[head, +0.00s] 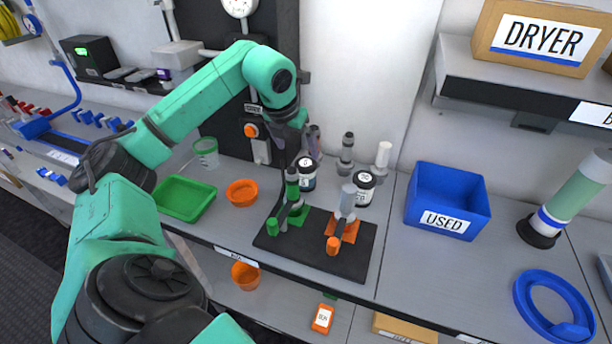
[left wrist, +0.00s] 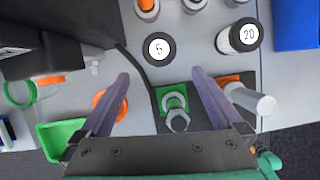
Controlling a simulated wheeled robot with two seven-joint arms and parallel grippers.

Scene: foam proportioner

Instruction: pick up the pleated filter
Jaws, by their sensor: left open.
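I cannot tell for certain which part is the pleated filter. Slim upright cylinders stand at the back of the bench, among them a grey one (head: 347,152) and a whitish one (head: 382,157). On a black mat (head: 268,243) are a green-based assembly (head: 293,190) and an orange-based assembly (head: 347,205); the green one (left wrist: 177,110) also shows in the left wrist view. My left gripper (left wrist: 161,76) is open and empty, pointing down above the green assembly, fingers either side of it in that view. My right gripper is not in view.
A green tray (head: 183,213) and an orange bowl (head: 241,192) lie left; a blue USED bin (head: 447,182) stands right. A shelf with a DRYER box (head: 540,37) overhangs the right.

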